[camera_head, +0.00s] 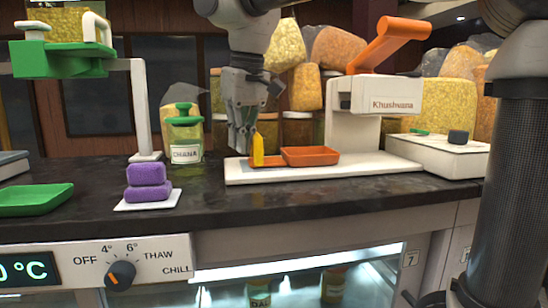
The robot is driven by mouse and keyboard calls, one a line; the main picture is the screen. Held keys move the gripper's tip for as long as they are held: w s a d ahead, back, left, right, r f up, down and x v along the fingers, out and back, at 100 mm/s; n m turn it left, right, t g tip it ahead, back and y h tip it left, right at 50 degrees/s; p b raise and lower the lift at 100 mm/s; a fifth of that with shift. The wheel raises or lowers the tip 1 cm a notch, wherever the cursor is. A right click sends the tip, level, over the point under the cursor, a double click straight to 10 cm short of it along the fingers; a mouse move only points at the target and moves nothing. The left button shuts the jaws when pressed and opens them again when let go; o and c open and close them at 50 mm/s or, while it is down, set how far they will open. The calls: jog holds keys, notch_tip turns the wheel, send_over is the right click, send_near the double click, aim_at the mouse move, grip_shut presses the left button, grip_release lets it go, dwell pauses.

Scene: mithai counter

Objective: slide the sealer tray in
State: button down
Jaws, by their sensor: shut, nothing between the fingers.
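The sealer (396,100) is a white press labelled Khushvana with a raised orange lever (390,40). Its white base plate (320,172) extends left on the dark counter. The orange sealer tray (310,156) rests on this plate, left of and in front of the press column. A yellow upright tab (257,150) stands at the tray's left end. My gripper (243,150) points down, shut and empty, just left of the yellow tab. I cannot tell whether the fingertips touch the tab. The gripper hides part of the jars behind it.
Purple blocks (147,184) are stacked on a white card left of the plate. A white box (440,155) sits at right. Filled jars line the back. The front counter strip is clear.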

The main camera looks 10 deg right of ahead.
jog(key=shift+s+d, duration=0.2)
jog(key=shift+d, duration=7.15)
jog(key=shift+a, duration=1.5)
notch_tip(320, 180, up, 9)
